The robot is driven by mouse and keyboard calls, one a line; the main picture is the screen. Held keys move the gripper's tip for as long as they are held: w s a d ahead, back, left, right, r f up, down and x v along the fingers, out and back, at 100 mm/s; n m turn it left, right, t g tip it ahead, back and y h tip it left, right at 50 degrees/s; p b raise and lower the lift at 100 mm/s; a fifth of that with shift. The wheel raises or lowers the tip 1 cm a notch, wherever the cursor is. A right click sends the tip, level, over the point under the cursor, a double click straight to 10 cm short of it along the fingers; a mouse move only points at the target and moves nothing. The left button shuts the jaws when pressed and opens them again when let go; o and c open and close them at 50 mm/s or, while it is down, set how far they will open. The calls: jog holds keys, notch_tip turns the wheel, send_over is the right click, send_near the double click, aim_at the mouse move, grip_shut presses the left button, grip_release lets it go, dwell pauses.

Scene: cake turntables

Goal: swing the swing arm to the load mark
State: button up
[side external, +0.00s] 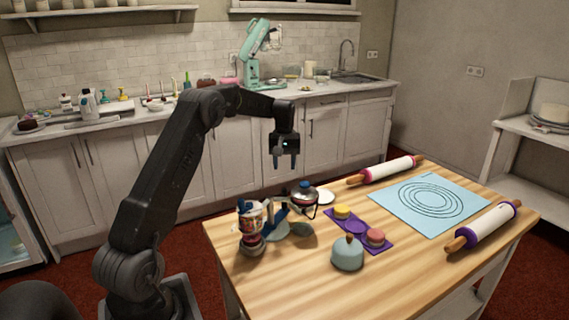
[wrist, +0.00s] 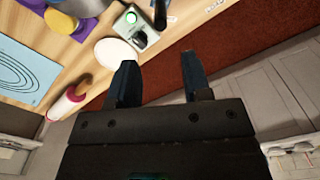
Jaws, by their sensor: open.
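My gripper (side external: 285,164) is open and empty, fingers down, high above the far left edge of the wooden table. Its two fingers also show in the wrist view (wrist: 157,66), spread apart with nothing between them. The load mark cannot be made out. In the wrist view, a pale box with a lit green spot and dark knob (wrist: 135,27) lies beyond the fingers, beside a white disc (wrist: 116,52).
A labelled jar (side external: 250,222) and a silver domed thing (side external: 304,193) crowd the cluster. A purple tray (side external: 357,228) with cakes, a blue domed pot (side external: 347,254), a blue mat (side external: 430,203) and two rolling pins (side external: 385,170) occupy the table. Its near front is clear.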

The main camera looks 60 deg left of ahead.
aim_at(284, 189)
notch_tip(284, 189, down, 9)
jog(key=shift+f, duration=0.3)
jog(key=shift+c, duration=0.4)
jog(key=c, duration=0.6)
jog(key=shift+a, duration=0.1)
jog(key=shift+c, duration=0.2)
jog(key=shift+s+a, duration=0.95)
jog(key=shift+a, duration=0.05)
